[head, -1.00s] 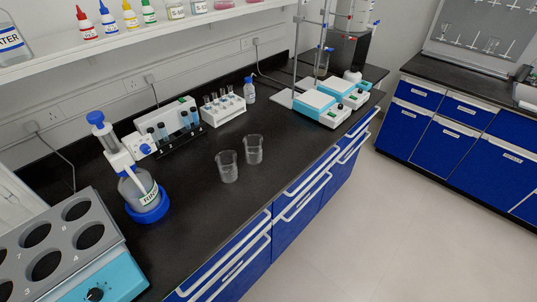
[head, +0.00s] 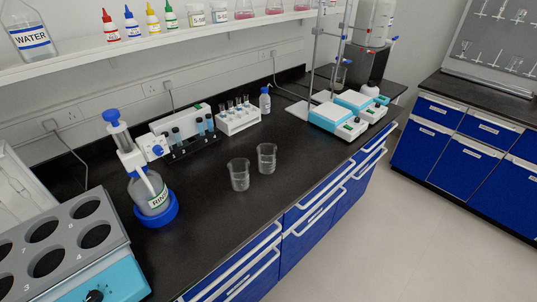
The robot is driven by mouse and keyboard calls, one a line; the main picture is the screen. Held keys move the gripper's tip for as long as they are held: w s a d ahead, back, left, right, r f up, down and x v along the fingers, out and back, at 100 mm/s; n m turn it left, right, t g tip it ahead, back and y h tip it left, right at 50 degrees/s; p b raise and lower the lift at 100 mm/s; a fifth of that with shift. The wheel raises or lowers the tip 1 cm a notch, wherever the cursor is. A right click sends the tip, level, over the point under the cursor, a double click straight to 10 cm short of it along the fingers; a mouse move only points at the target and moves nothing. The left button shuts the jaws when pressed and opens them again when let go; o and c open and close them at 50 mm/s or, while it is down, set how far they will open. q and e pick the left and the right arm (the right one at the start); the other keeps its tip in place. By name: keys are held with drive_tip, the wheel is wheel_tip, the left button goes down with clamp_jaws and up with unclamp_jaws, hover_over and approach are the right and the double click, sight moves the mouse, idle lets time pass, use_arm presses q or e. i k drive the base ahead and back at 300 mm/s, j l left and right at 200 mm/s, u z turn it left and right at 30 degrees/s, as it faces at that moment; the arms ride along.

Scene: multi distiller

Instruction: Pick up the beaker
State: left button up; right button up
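Two clear glass beakers stand upright on the black bench top in the middle of the head view. The nearer beaker (head: 239,175) is slightly left of and in front of the farther beaker (head: 266,158). They stand close together, and I cannot tell if they touch. Both look empty or hold only clear contents. Neither of my grippers shows in the head view, so their state is hidden.
A bottle dispenser (head: 152,190) and a block with round wells (head: 70,240) stand left. Behind are a dark tube rack (head: 190,148), a white tube rack (head: 238,120) and a small bottle (head: 265,101). Hotplates (head: 338,119) stand right. Bench (head: 215,225) before the beakers is clear.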

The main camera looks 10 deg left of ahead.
sight(266, 152)
drive_tip(key=i+l+u, duration=0.4)
drive_tip(key=l, duration=0.15)
drive_tip(key=i+l+u, duration=0.2)
drive_tip(key=l+u, duration=0.25)
drive_tip(key=l, duration=0.2)
drive_tip(key=i, duration=0.05)
